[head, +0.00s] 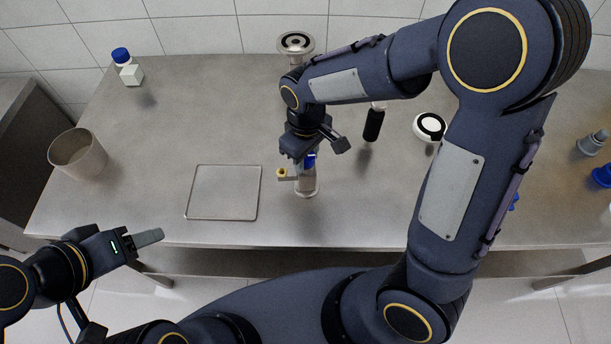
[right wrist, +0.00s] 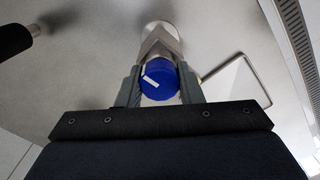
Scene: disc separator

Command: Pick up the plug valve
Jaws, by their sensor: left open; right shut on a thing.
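The plug valve (head: 306,183) is in the middle of the table in the head view, a metal body with a blue part at its top and a small brass-coloured piece at its left side. In the right wrist view its blue top (right wrist: 160,80) sits between the two fingers, with the metal body beyond. My right gripper (head: 308,156) is over the valve and shut on it. Whether the valve touches the table I cannot tell. My left gripper (head: 150,238) is open and empty off the front left edge of the table; its fingers overlap in this view.
A shallow metal tray (head: 223,217) lies left of the valve. A bin (head: 78,155) and a blue-capped bottle (head: 126,68) stand further left. A black-handled tool (head: 374,124) and a white round device (head: 430,125) are to the right. A metal flanged part (head: 296,42) stands behind.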

